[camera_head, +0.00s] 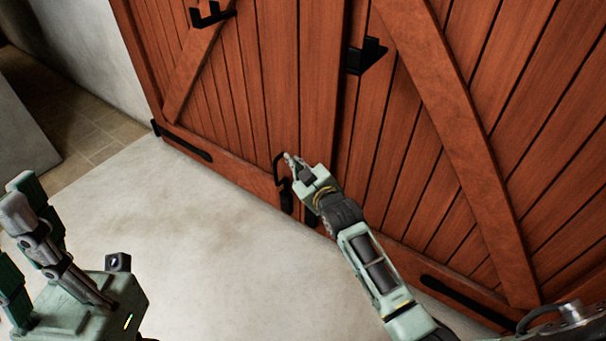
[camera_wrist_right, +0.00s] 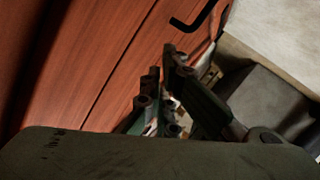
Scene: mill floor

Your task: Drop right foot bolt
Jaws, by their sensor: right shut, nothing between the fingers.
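Two tall red-brown plank doors meet near the middle of the head view. A black foot bolt (camera_head: 286,196) with a curved handle sits low by the seam. My right gripper (camera_head: 290,160) is in front of the doors, its tips close to that handle; I cannot tell if they touch. Dark metal beside the wrist (camera_head: 311,217) may be the right foot bolt, mostly hidden. In the wrist view my right gripper (camera_wrist_right: 163,66) is shut and empty, with a black bent handle (camera_wrist_right: 197,20) beyond its tips. My left gripper (camera_head: 30,235) is raised at the left, away from the doors.
A black bracket (camera_head: 365,56) sticks out from the right door higher up, and another (camera_head: 210,13) from the left door. Black hinge straps (camera_head: 182,141) lie low on the doors. The pale floor (camera_head: 200,225) before the left door is clear.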

